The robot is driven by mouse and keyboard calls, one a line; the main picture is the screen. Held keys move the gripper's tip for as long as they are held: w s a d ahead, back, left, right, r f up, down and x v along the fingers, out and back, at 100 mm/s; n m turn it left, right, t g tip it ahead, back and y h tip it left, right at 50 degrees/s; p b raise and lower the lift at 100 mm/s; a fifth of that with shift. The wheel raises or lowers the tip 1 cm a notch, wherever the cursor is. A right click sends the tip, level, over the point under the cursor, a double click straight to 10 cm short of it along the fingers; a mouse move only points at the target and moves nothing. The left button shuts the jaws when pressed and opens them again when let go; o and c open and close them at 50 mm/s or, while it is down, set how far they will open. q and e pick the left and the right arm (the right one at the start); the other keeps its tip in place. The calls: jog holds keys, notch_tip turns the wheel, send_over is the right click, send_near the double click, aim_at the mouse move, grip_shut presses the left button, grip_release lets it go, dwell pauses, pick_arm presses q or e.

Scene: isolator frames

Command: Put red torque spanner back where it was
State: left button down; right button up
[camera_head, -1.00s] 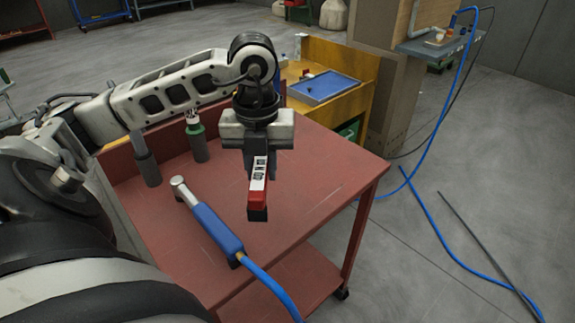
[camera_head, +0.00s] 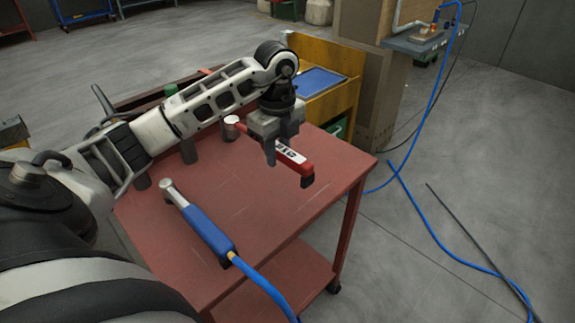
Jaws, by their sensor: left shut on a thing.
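The red torque spanner (camera_head: 302,166) has a white label with dark marks and a black end. My left gripper (camera_head: 271,155) points down and is shut on it. The spanner is held above the red cart top (camera_head: 265,217), with its black end toward the right front. Its other end runs behind the gripper to the upper left. My right gripper is not in view.
A blue-handled tool (camera_head: 208,230) with a blue hose lies on the cart's front left. Grey cylinders (camera_head: 188,151) stand at the back left, partly behind my arm. A blue tray (camera_head: 320,82) sits on a yellow bench (camera_head: 345,62). The cart's right side is clear.

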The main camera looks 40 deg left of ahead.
pick_arm(q)
jog(key=w+f, duration=0.1)
jog(key=f, duration=0.1)
jog(key=w+f, duration=0.2)
jog(key=shift+w, duration=0.15)
jog(key=shift+w+a+f, duration=0.1)
jog(key=shift+f, duration=1.5)
jog(key=shift+f, duration=0.15)
jog(key=c, duration=1.2)
grip_release()
